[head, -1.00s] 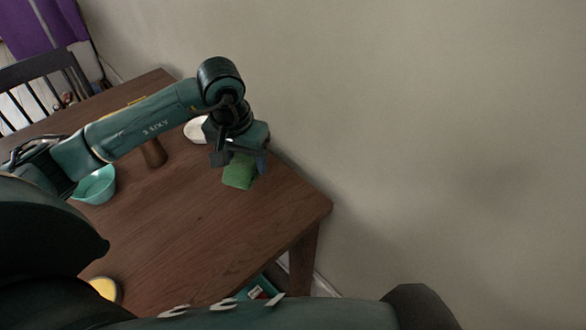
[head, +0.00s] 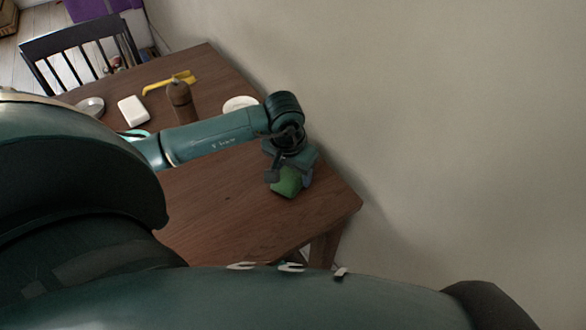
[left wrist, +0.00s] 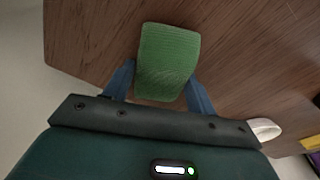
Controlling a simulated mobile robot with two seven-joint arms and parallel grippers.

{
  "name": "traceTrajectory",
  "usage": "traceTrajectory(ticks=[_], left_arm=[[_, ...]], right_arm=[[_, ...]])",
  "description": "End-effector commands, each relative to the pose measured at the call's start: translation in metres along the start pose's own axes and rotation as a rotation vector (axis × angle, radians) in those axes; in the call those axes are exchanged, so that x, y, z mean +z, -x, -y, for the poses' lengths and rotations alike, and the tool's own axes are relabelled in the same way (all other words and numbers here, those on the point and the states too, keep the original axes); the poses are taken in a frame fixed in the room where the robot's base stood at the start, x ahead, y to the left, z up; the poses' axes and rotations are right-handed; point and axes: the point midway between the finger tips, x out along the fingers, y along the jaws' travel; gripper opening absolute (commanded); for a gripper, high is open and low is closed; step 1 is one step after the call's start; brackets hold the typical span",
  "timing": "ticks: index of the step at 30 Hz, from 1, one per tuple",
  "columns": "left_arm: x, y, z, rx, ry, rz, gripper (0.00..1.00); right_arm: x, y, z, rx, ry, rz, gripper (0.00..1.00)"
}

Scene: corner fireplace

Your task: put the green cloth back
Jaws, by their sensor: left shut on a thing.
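The green cloth (head: 287,182) is a small folded pad held at my left gripper (head: 289,176), near the right end of the wooden table (head: 225,215). In the left wrist view the cloth (left wrist: 167,60) sits between the two blue fingers of the left gripper (left wrist: 163,84), which is shut on it. The wood lies behind the cloth in that view; I cannot tell whether the cloth touches it. My right gripper is not in view.
A brown bottle-like object (head: 181,100), a yellow item (head: 168,83), a white block (head: 133,111) and a white dish (head: 240,104) are at the table's far part. A dark chair (head: 80,45) stands beyond. A wall (head: 450,120) runs along the right. The table's near part is clear.

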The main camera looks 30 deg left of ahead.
Motion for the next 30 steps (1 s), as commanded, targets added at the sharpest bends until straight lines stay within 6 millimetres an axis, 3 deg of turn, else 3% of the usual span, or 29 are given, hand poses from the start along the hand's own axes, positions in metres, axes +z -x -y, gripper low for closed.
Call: traceTrajectory(ticks=[10,11,18,26,30], left_arm=[[0.000,-0.005,0.001,-0.001,0.000,-0.002,0.35],[0.000,-0.004,0.000,0.000,0.000,-0.002,0.58],[0.000,-0.003,0.000,0.000,0.001,-0.001,0.78],[0.000,-0.002,0.000,0.000,0.001,-0.001,0.78],[-0.002,0.008,0.001,-0.001,0.000,-0.005,0.78]], right_arm=[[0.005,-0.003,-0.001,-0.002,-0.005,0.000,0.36],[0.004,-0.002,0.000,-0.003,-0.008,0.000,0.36],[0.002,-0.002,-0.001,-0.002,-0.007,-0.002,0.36],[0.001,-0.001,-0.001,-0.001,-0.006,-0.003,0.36],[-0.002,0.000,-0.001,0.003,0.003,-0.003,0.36]])
